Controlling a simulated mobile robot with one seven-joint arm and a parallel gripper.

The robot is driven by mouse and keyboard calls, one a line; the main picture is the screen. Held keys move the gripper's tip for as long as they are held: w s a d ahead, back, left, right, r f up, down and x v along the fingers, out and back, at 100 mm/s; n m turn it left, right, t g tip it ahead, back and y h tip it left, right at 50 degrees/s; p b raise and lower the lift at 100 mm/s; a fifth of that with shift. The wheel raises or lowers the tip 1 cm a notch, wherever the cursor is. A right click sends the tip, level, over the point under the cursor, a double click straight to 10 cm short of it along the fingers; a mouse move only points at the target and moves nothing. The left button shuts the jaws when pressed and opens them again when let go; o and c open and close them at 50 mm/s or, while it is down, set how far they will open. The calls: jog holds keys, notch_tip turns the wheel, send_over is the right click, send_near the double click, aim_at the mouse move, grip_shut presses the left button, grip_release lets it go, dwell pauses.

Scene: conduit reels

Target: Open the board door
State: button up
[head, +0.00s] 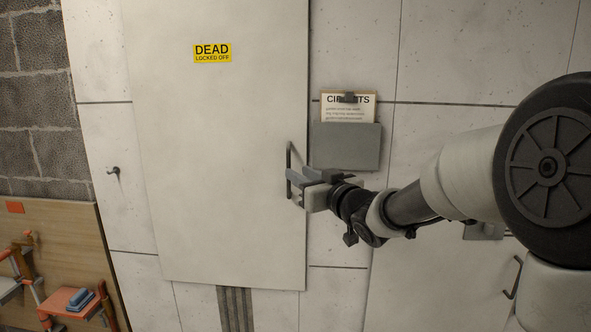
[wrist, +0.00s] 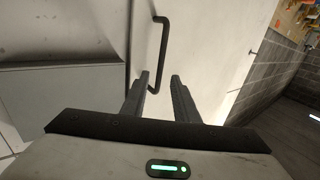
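The board door (head: 215,160) is a tall pale grey panel with a yellow "DEAD LOCKED OFF" label (head: 212,53). It looks shut, lying along the wall. Its dark bar handle (head: 289,160) stands upright near the door's right edge, and also shows in the wrist view (wrist: 162,45). My gripper (head: 291,176) is at the handle's lower half, reaching in from the right. In the wrist view the two fingers (wrist: 159,75) are apart, with the lower part of the bar between their tips, closer to the left finger. I cannot tell whether they touch it.
A grey holder (head: 345,147) with a "CIRCUITS" card (head: 348,107) hangs on the wall right of the door, above my arm. A hook (head: 114,171) is on the wall at left. A wooden board (head: 62,235) with orange parts stands at lower left.

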jog(key=x, duration=0.5)
jog(key=shift+w, duration=0.1)
grip_shut()
